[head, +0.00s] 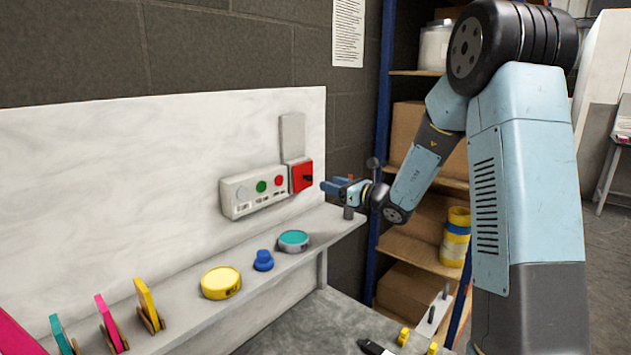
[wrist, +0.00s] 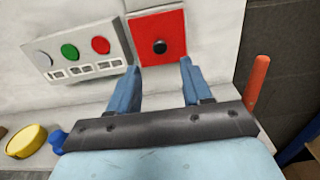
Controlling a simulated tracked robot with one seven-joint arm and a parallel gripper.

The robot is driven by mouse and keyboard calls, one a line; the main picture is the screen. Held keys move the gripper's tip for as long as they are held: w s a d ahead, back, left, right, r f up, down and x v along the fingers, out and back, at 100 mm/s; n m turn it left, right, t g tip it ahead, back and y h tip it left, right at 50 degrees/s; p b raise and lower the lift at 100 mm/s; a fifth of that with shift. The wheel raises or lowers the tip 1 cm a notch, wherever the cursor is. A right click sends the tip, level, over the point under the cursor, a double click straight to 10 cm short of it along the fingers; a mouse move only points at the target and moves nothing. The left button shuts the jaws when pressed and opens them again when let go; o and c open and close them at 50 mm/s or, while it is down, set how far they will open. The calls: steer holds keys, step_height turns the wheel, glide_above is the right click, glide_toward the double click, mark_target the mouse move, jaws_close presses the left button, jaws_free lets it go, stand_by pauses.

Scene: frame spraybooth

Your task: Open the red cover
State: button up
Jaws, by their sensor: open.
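The red cover (head: 301,176) is a square red panel with a dark knob, on the wall board at the right end of a white button box (head: 254,190). My gripper (head: 326,187) is just right of the cover in the head view. I cannot tell whether the fingers touch the cover.
A shelf (head: 334,222) runs below the box. It carries a teal-topped disc (head: 294,240), a blue knob (head: 263,261), a yellow disc (head: 221,283) and coloured upright plates. A red-orange rod (wrist: 258,82) stands right of my gripper. A grey plate (head: 292,136) is above the cover.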

mark_target(311, 178)
steer(key=x, duration=0.7)
steer(key=shift+w+a, duration=0.15)
steer(key=shift+w, duration=0.05)
steer(key=shift+c, duration=0.3)
jaws_close()
